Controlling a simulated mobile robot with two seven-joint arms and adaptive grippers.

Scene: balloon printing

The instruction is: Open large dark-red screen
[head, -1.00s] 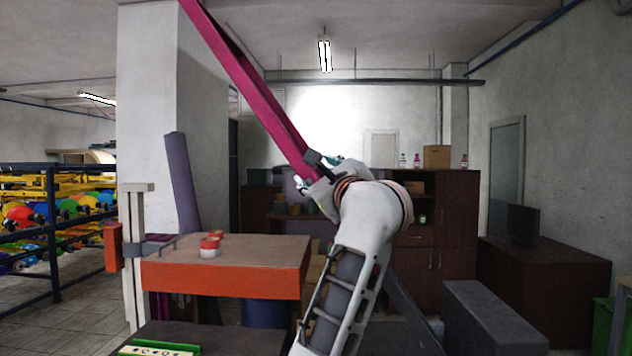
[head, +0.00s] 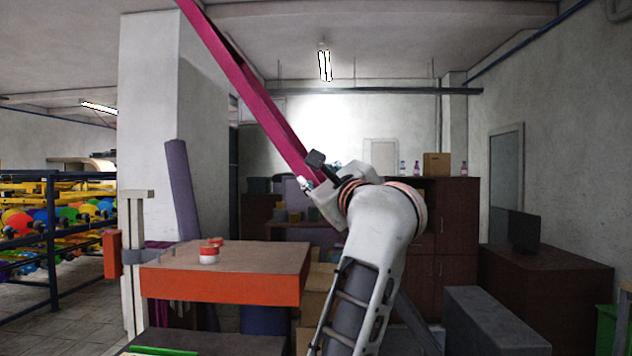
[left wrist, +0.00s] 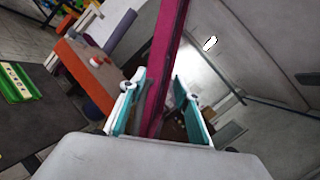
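The large dark-red screen (head: 250,95) shows as a long magenta frame, raised and slanting from the top left down toward the middle of the head view. Its upper end is cut off by the picture's edge. My left gripper (head: 318,180) is at its lower end. In the left wrist view the screen's frame (left wrist: 165,65) passes between the two teal-padded fingers of my left gripper (left wrist: 157,100). The fingers stand wide apart, with gaps visible on both sides of the frame. My right gripper is not in view.
A table with an orange front (head: 222,288) stands below left, with red-and-white cans (head: 208,255) on it. A purple roll (head: 182,190) leans against the white pillar (head: 148,100). A grey box (head: 490,315) and brown cabinets (head: 455,215) stand at the right.

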